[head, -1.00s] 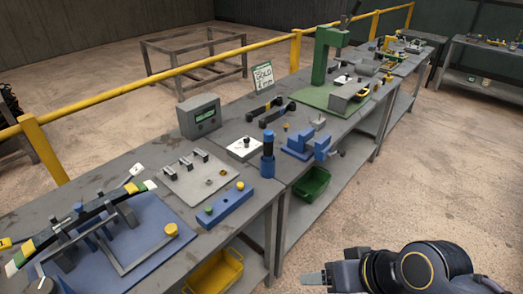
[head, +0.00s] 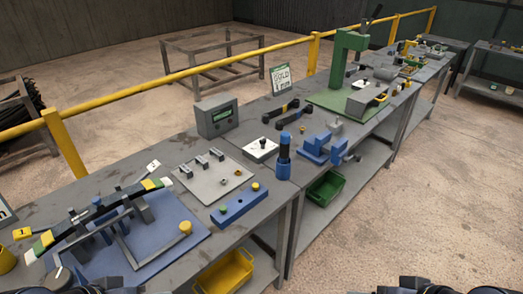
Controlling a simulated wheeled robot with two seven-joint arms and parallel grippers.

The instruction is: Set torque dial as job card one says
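A white square plate with a small dark knob (head: 262,147) lies on the bench in front of a grey display box (head: 215,117) with a green screen. It may be the torque dial; its setting is too small to read. A second round dial (head: 62,279) shows at the lower left, by the blue fixture (head: 150,240). A standing card (head: 281,79) behind the bench seems to read "GOLD 4 mm". Another card (head: 5,214) is cut off at the left edge. Only dark parts of my arms show at the bottom edge; both grippers are out of view.
A blue block with green and yellow buttons (head: 239,204) and a blue cylinder (head: 284,160) stand near the bench's front edge. A green press (head: 345,60) is farther back. Yellow (head: 226,274) and green (head: 325,188) bins sit below. The floor at right is clear.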

